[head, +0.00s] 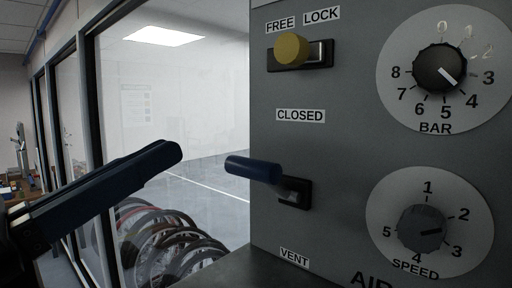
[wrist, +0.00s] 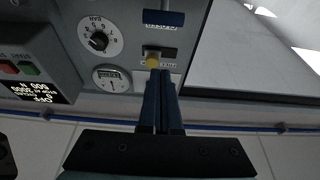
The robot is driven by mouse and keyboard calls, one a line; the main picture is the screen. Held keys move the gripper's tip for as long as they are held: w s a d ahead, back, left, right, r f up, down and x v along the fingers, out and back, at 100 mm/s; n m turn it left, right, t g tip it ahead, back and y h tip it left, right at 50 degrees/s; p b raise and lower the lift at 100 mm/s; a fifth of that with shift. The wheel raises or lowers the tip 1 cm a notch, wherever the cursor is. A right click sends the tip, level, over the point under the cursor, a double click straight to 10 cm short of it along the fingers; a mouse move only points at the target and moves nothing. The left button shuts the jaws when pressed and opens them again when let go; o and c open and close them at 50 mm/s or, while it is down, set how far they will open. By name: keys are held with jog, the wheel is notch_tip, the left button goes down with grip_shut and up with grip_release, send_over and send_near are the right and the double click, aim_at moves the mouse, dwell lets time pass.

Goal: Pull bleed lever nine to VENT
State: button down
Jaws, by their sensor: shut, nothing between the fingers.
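The bleed lever (head: 252,169) has a dark blue handle sticking out of the grey panel, between the CLOSED label (head: 300,115) above and the VENT label (head: 294,257) below. It also shows at the top of the wrist view (wrist: 163,18). No number nine is readable. My gripper (head: 170,152) is shut and empty, left of the panel and apart from the lever. In the wrist view the fingertips (wrist: 163,72) overlap the yellow knob's lower edge.
BAR dial (head: 440,68) and SPEED dial (head: 423,229) are on the panel's right. The wrist view also shows a display (wrist: 42,92) with red and green buttons. Window framing (head: 92,150) stands at left, with several wheels (head: 165,245) below. Space before the lever looks clear.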

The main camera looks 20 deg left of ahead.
dwell(0.3)
notch_tip(320, 180, up, 4)
jog(key=p, duration=0.5)
send_over(237, 157)
jog(key=s+d, duration=0.1)
jog(key=s, duration=0.1)
jog(key=f+b, duration=0.2)
jog(key=f, duration=0.1)
jog(key=f+b, duration=0.1)
jog(key=shift+s+f, duration=0.25)
jog(key=shift+f, duration=0.1)
